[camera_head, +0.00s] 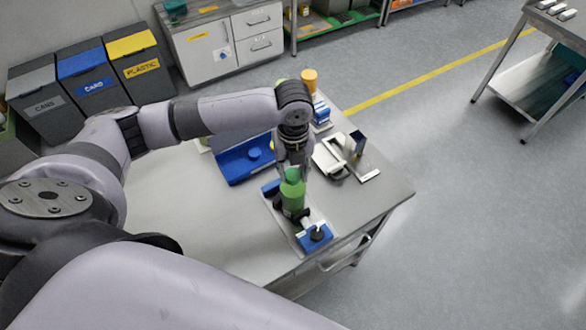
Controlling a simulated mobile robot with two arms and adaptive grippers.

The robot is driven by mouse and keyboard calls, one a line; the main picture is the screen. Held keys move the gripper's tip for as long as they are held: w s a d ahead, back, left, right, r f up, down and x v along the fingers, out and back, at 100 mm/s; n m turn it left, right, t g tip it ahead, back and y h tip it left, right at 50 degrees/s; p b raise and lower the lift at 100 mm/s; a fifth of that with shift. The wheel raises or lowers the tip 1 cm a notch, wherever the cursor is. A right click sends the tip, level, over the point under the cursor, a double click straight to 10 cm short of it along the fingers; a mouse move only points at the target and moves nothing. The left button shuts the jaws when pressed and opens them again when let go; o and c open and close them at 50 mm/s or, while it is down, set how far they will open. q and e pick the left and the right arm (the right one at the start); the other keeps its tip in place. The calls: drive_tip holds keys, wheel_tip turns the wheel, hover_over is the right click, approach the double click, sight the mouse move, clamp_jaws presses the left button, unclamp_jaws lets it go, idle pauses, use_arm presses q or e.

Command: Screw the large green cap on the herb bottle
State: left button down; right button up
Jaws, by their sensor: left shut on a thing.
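A green bottle (292,197), which I take to be the herb bottle, stands upright at the near right part of the grey table. It sits in a holder (314,236) with blue and black parts. A lighter green cap (292,175) shows at the top of the bottle. My left gripper (294,164) points down from above and is shut on the green cap, its fingers partly hidden by the wrist. I cannot tell how far the cap is seated. My right gripper is out of view.
A blue tray (232,178) with a round blue piece (254,154) lies left of the gripper. A white and black device (342,155) stands to the right. An orange-topped item (309,79) is at the table's far end. The table's left part is clear.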

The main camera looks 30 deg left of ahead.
use_arm(q)
drive_tip(key=m, duration=0.8)
drive_tip(key=shift+f, duration=0.1)
drive_tip(key=shift+m, duration=0.5)
drive_tip(key=c, duration=1.1)
unclamp_jaws()
drive_tip(key=shift+s, duration=0.1)
drive_tip(key=shift+o, duration=0.2)
